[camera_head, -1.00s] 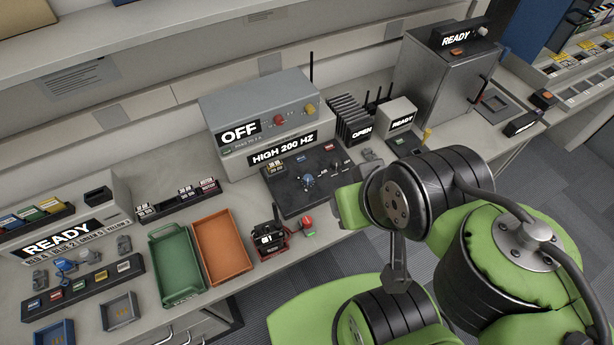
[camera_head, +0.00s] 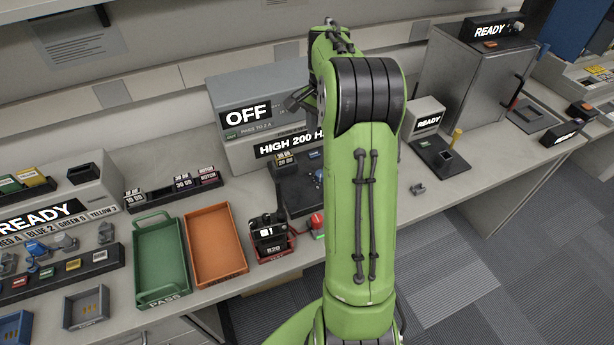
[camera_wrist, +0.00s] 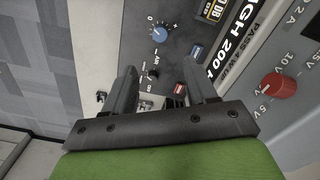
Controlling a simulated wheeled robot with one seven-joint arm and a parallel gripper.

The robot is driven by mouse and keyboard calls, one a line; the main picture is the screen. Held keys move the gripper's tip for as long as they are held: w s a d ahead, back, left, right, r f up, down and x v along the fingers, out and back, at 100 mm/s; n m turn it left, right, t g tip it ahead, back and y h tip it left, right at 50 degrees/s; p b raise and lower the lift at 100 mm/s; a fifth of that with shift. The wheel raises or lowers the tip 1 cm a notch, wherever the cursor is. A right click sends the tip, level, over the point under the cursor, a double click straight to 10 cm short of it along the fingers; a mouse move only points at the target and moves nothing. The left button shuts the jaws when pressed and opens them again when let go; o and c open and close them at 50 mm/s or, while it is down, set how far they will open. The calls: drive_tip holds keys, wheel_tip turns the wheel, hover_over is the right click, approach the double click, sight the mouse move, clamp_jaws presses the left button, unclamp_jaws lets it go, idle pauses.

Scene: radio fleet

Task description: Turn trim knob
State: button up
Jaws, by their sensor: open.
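A blue knob (camera_wrist: 159,35) with a dial scale around it sits on a black panel (camera_wrist: 130,15) at the top of the wrist view.
A red knob (camera_wrist: 277,86) is on the box face at right in the wrist view. A small black radio (camera_head: 268,232) stands in front of the panel, beside a red button (camera_head: 317,220). Orange (camera_head: 244,265) and green trays (camera_head: 140,290) lie left.

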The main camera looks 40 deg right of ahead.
sight(321, 173)
wheel_tip(321, 173, down, 14)
drive_tip(key=b, duration=0.4)
drive_tip(key=shift+f, duration=0.25)
drive_tip(key=c, duration=1.1)
drive_tip(key=shift+o, duration=0.2)
drive_tip(key=shift+r+n, duration=0.1)
drive_tip(key=shift+n, duration=0.2)
drive_tip(key=n+p, duration=0.2)
drive_tip(key=n, duration=0.2)
drive_tip(key=shift+n, duration=0.4)
drive_tip(key=n+p, duration=0.1)
drive_tip(key=n, duration=0.5)
drive_tip(key=shift+p, duration=0.4)
drive_tip(key=shift+n, duration=0.3)
